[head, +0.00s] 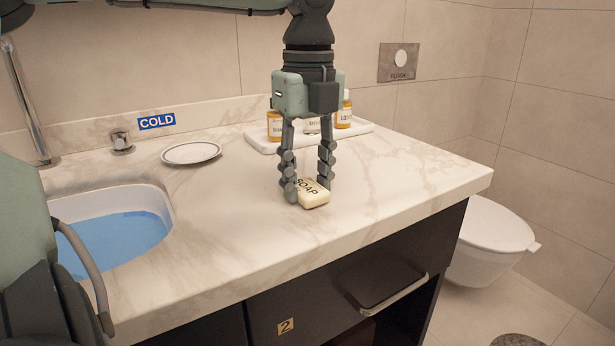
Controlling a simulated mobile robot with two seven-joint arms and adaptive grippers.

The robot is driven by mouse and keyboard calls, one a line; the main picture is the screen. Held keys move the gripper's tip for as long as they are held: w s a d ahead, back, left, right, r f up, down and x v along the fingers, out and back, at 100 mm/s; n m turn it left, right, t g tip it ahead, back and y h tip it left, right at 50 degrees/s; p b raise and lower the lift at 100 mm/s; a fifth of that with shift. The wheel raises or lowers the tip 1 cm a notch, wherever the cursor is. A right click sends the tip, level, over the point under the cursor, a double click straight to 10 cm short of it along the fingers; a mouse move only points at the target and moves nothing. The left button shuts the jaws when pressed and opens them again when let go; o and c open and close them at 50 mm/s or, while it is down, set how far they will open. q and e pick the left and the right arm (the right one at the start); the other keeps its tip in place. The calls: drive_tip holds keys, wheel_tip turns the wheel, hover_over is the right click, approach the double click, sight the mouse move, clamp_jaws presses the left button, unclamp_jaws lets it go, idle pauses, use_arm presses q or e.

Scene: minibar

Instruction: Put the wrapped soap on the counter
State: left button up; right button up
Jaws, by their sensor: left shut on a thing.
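The wrapped soap (314,197) is a small cream bar with "SOAP" in dark letters. It is at the counter surface near the front edge, right of the sink. I cannot tell if it rests fully on the marble. My left gripper (307,192) points straight down and is shut on the soap, with its fingers at either side; the left finger hides part of the bar. The counter (240,235) is pale veined marble. My right gripper is not in view.
A white tray (262,145) with small amber bottles (344,112) stands behind my gripper. An empty white dish (191,152) lies to the left. A sink (120,235) with blue water is at left. The counter is clear right of the soap. A drawer handle (395,296) is below.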

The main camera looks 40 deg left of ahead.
sight(308, 186)
use_arm(q)
drive_tip(key=shift+f, duration=0.1)
drive_tip(key=o, duration=1)
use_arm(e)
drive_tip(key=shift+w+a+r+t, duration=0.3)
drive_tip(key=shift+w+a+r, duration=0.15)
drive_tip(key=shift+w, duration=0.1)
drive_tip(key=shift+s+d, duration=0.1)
use_arm(q)
drive_tip(key=shift+r, duration=0.25)
drive_tip(key=shift+r+p, duration=0.65)
drive_tip(key=shift+r, duration=5.3)
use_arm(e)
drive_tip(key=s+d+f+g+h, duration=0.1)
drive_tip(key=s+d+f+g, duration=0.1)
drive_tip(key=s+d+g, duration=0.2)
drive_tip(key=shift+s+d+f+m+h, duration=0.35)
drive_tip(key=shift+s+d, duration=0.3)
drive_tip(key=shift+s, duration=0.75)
